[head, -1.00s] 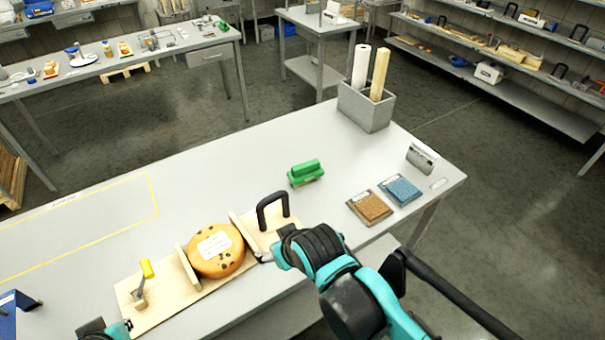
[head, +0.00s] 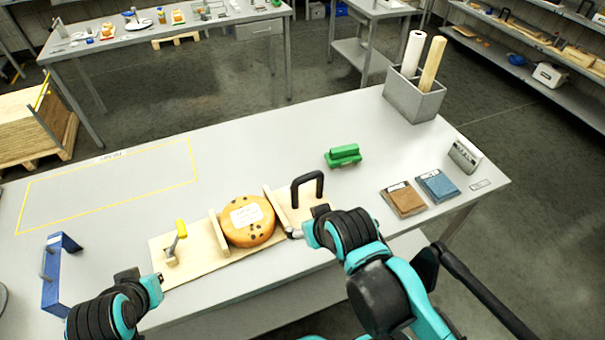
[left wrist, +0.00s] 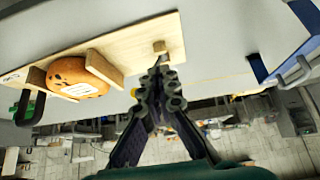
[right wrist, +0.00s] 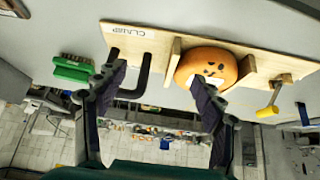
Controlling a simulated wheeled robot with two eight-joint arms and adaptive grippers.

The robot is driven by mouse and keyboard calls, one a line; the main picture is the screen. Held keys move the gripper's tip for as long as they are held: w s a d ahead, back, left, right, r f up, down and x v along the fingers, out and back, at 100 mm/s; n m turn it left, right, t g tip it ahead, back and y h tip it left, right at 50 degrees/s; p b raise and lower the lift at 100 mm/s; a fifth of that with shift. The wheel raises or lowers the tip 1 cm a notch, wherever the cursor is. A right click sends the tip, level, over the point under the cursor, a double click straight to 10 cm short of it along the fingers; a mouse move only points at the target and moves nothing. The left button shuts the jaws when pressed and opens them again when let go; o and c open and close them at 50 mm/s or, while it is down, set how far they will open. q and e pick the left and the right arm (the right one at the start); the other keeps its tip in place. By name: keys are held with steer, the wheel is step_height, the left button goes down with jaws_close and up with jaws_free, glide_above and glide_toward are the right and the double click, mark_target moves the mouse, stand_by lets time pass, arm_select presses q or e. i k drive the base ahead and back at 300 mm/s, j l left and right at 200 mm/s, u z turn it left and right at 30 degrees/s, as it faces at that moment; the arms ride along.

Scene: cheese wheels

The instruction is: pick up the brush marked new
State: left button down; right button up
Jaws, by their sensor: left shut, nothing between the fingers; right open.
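A green brush (head: 343,156) lies on the table behind and right of the clamp board; I cannot read any mark on it. It also shows in the right wrist view (right wrist: 73,70), left of the fingers, with bristles along one edge. My right gripper (right wrist: 160,75) is open and empty at the board's near edge, close to the black clamp handle (head: 307,187), apart from the brush. My left gripper (left wrist: 157,82) is shut and empty near the board's left end, far from the brush.
A cheese wheel (head: 248,225) sits between wooden stops on the board (head: 190,262), which has a yellow-handled lever (head: 180,229). A blue holder (head: 58,275) stands left. Brown (head: 404,200) and blue pads (head: 437,186) lie right of the brush. A grey bin (head: 415,99) holds rolls.

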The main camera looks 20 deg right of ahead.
mark_target(339, 156)
steer(key=i+l, duration=0.1)
steer(key=l, duration=2.05)
steer(key=i, duration=0.05)
